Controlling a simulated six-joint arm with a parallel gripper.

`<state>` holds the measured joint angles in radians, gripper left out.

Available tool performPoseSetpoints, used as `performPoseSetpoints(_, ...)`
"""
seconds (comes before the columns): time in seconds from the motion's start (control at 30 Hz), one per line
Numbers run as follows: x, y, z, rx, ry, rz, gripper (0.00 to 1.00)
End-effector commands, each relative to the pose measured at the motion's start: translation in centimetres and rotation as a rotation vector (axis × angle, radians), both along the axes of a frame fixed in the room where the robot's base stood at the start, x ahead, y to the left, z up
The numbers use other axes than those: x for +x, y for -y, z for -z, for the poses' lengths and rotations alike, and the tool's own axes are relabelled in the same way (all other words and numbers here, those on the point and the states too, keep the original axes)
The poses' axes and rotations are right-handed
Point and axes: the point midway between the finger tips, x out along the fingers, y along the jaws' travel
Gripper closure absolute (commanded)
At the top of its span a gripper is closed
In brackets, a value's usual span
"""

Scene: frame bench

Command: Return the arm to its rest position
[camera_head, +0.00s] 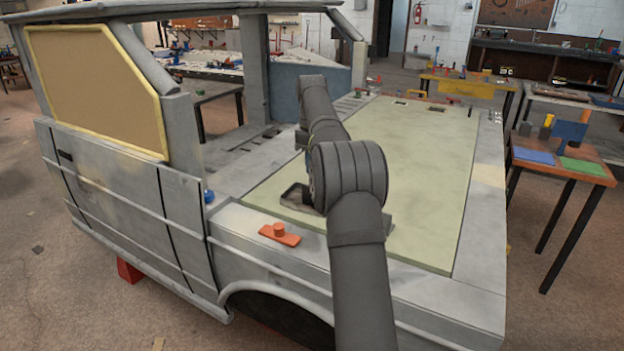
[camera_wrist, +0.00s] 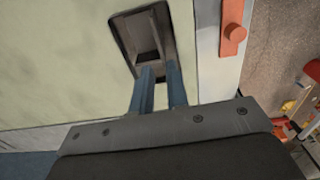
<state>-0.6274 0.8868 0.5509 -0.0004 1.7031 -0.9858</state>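My gripper (camera_wrist: 160,68) shows in the wrist view as two blue fingers with a clear gap between them. It looks open. The fingertips are at the near end of a dark recessed handle (camera_wrist: 152,22) set in a pale green panel (camera_wrist: 60,50). I cannot tell whether they touch its bar. In the head view my arm crosses the pale green panel (camera_head: 425,170) and hides the gripper. Part of the dark recess (camera_head: 294,197) shows left of my arm.
An orange latch (camera_head: 279,236) sits on the grey vehicle frame (camera_head: 240,222) beside the panel, with a blue knob (camera_head: 209,197) nearby. The yellow-edged window panel (camera_head: 95,90) stands at left. A side table (camera_head: 560,168) with blue and green mats is at right.

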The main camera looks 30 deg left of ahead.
Motion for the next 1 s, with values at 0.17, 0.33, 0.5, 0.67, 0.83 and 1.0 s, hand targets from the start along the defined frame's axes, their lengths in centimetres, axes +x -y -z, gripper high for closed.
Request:
performPoseSetpoints(0.17, 0.0, 0.0, -1.3, 0.0, -0.001, 0.0, 0.86)
performPoseSetpoints(0.33, 0.0, 0.0, -1.4, -0.001, -0.001, 0.0, 0.86)
performPoseSetpoints(0.5, 0.0, 0.0, -1.4, -0.001, -0.001, 0.0, 0.86)
performPoseSetpoints(0.67, 0.0, 0.0, -0.5, -0.001, -0.002, 0.0, 0.86)
performPoseSetpoints(0.83, -0.1, 0.1, 2.1, -0.003, -0.004, 0.0, 0.86)
performPoseSetpoints(1.0, -0.1, 0.1, 5.5, -0.003, -0.004, 0.0, 0.86)
